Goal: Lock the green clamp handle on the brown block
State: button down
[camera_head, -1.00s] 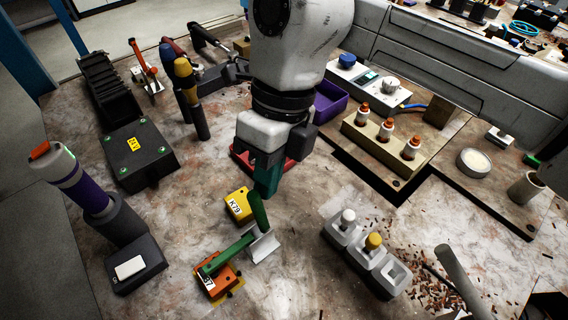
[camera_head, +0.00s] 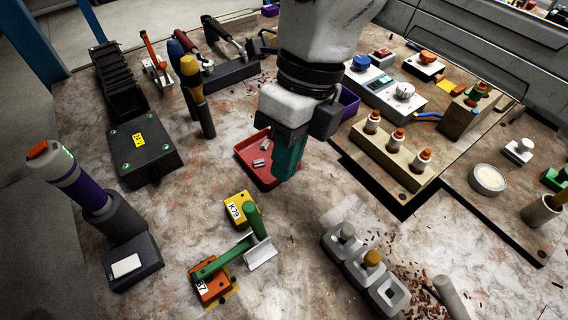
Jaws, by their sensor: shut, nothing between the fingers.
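The green clamp (camera_head: 224,260) stands on the table at front centre. Its long green bar reaches left over an orange-brown block (camera_head: 212,287) with a white label. Its green handle (camera_head: 255,221) rises steeply from the silver bracket (camera_head: 261,254) at the right end. Whether the bar presses on the block, I cannot tell. My gripper (camera_head: 287,168) has teal fingers pointing down and is shut and empty. In the picture it is above and right of the handle, with a visible gap between them.
A yellow block (camera_head: 240,209) labelled K79 lies just behind the clamp. A red tray (camera_head: 252,172) with small metal pieces is beside my gripper. A grey several-socket holder (camera_head: 362,268) stands to the right. A black box (camera_head: 145,152) is at left. Table between clamp and grey holder is bare.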

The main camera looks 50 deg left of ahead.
jog(key=v, duration=0.8)
jog(key=shift+s, duration=0.35)
